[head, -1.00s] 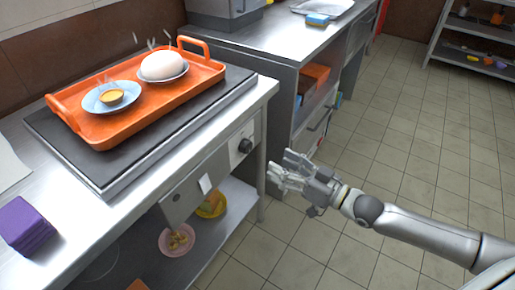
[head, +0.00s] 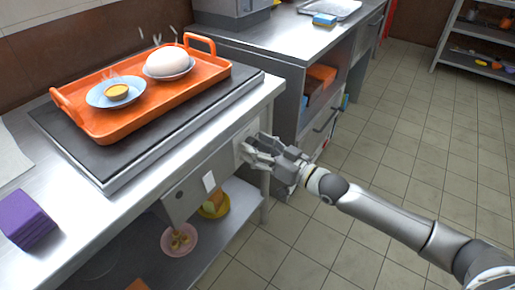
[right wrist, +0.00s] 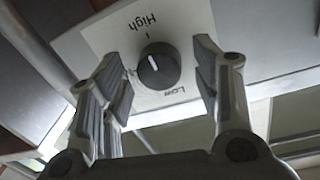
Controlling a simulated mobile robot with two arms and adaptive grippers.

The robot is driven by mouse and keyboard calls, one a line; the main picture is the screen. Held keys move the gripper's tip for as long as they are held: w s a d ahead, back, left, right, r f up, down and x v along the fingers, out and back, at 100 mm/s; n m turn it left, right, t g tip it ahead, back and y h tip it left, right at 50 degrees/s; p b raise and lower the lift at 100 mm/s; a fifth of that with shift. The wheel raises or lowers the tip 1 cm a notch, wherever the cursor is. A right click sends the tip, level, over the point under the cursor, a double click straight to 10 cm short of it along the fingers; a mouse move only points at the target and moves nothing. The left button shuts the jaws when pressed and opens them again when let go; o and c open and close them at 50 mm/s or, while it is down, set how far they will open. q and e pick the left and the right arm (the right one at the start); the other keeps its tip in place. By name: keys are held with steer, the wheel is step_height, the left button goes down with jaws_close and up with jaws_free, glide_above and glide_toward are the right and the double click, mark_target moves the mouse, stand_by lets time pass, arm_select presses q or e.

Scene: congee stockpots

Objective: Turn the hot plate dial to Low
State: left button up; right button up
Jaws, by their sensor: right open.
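The dial (right wrist: 158,67) is a round black knob with a white mark on a pale label plate (right wrist: 190,30) in the right wrist view. "High" reads on one side of it and "Low" on the opposite side. The white mark is on the dial's "High" half, left of its middle. My right gripper (right wrist: 155,60) is open, with one finger on either side of the dial and gaps visible between. In the head view my right gripper (head: 256,149) is at the counter's front panel and hides the dial. The black hot plate (head: 112,167) lies on the counter. My left gripper is not in view.
An orange tray (head: 120,127) with a bowl and a plate stands on the hot plate. A purple block (head: 27,220) lies at the counter's left. Below are a pink bowl (head: 166,247) and a yellow bowl. Tiled floor (head: 400,160) is clear at right.

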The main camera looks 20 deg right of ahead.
steer(key=c, duration=1)
